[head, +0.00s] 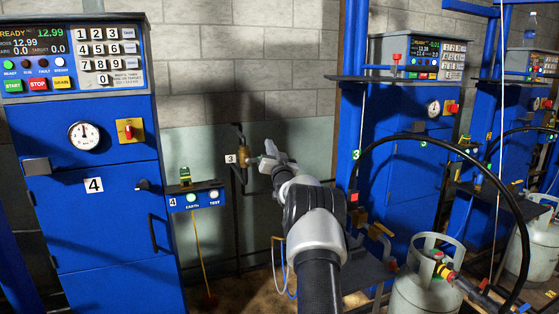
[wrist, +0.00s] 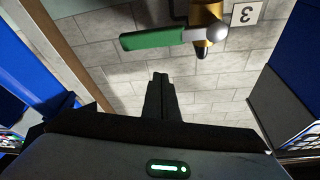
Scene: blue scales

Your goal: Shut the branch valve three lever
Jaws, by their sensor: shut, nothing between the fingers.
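The branch valve three (head: 241,150) is a small brass valve on a dark pipe on the back wall, beside a white label "3" (head: 231,158). In the wrist view the brass valve body (wrist: 207,20) is at the top, with the label (wrist: 245,13) upside down beside it. Its green-sleeved lever (wrist: 152,37) points left from the valve, roughly level in that view. My gripper (wrist: 160,78) is shut and empty, its fingertips below the lever in the picture with a visible gap. In the head view my gripper (head: 271,152) is just right of the valve and partly hides the lever.
A blue scale cabinet marked 4 (head: 93,185) stands left, with a small earth/test box (head: 195,196) beside it. More blue scale stations (head: 400,180) stand right, with a gas cylinder (head: 428,285) and a black hose (head: 495,180). Bare wall lies around the valve.

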